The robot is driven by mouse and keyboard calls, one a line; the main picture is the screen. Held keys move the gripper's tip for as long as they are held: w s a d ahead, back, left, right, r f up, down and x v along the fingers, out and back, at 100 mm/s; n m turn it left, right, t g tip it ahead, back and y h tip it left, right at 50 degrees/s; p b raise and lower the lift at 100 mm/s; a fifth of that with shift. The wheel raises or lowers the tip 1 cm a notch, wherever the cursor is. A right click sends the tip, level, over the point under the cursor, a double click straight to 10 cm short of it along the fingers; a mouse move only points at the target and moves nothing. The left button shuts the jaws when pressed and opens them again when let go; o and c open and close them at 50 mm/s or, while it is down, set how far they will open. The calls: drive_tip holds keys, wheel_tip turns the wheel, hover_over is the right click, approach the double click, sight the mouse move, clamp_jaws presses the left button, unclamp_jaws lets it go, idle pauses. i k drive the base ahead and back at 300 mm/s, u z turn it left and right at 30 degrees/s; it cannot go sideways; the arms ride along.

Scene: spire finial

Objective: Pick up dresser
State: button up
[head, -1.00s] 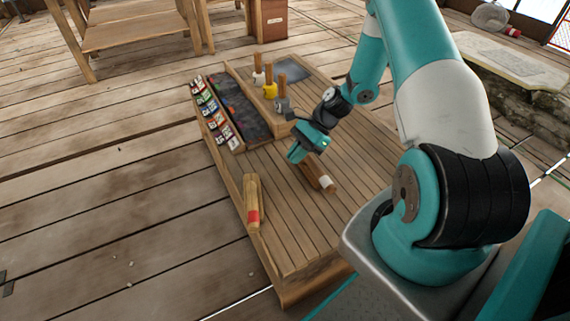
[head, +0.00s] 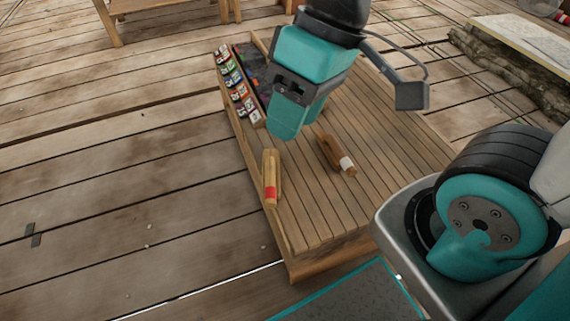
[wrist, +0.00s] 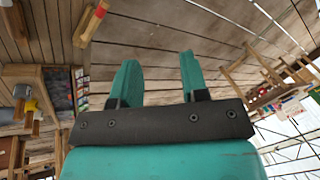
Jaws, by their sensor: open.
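Two wooden tools lie apart on the slatted bench (head: 312,218). One is pale, with a red band (head: 271,178), near the left edge; it also shows at the top of the wrist view (wrist: 93,24). The other is darker brown, with a white band (head: 333,153), further right. I cannot tell for certain which is the dresser. My gripper (head: 300,112) is raised above the bench, behind both tools in the head view. In the wrist view, its two teal fingers (wrist: 158,75) are apart with nothing between them.
A rack of small colourful packets (head: 238,85) stands along the bench's far left edge. Beside it is a dark tray (head: 255,68), partly hidden by my arm. A stone block with a pale slab (head: 515,45) stands at the right. Wooden floor left of the bench is clear.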

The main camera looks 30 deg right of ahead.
sight(271, 169)
drive_tip(key=z, duration=0.1)
drive_tip(key=k, duration=0.7)
drive_tip(key=u, duration=1)
drive_tip(key=i, duration=0.45)
drive_tip(key=z, duration=0.05)
